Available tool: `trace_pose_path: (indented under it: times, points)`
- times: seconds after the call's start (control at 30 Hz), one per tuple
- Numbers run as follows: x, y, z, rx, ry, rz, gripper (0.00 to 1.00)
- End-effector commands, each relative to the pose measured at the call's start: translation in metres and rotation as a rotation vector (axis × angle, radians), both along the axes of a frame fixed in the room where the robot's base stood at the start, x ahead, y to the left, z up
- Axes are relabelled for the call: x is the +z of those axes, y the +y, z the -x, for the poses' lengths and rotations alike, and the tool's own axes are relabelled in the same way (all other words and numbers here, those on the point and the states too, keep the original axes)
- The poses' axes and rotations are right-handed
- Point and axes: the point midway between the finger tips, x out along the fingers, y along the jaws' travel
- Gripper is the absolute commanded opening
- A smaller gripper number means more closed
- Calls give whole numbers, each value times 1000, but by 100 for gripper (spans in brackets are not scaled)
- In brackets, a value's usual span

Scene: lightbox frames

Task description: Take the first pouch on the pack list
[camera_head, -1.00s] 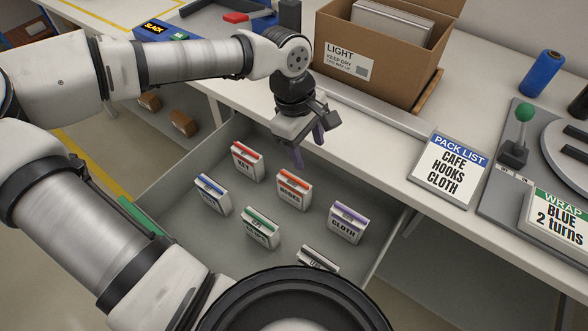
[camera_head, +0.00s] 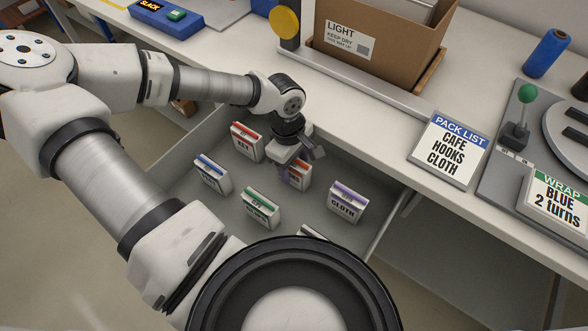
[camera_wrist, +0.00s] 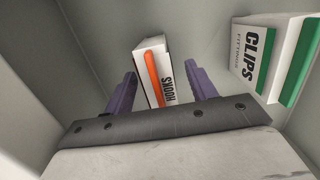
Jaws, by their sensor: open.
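The pack list card (camera_head: 451,148) on the bench reads CAFE, HOOKS, CLOTH from top to bottom. My gripper (camera_head: 287,176) is open, down in the open drawer at the orange-striped pouch, which it partly covers. In the wrist view this pouch (camera_wrist: 166,84) reads HOOKS and stands upright between the two purple fingers of my gripper (camera_wrist: 160,85), with visible gaps beside it. A purple-striped pouch (camera_head: 347,203) reads CLOTH. A pouch at the drawer's near end (camera_head: 312,233) is mostly hidden by my own body, its label unseen. I can read CAFE on no pouch.
The drawer (camera_head: 372,235) also holds a red-striped pouch (camera_head: 246,142), a blue-striped pouch (camera_head: 212,175) and a green-striped pouch (camera_head: 261,208); CLIPS (camera_wrist: 270,60) shows in the wrist view. A cardboard box (camera_head: 375,55) stands on the bench behind.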

Motion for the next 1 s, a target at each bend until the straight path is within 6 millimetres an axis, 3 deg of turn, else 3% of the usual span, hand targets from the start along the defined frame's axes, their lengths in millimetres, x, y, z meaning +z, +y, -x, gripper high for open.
trace_pose_path:
  times: [0.2,1.0]
  points:
    - [-16,-2,1,-1,-1,1,56]
    - [-21,-2,1,0,-1,1,56]
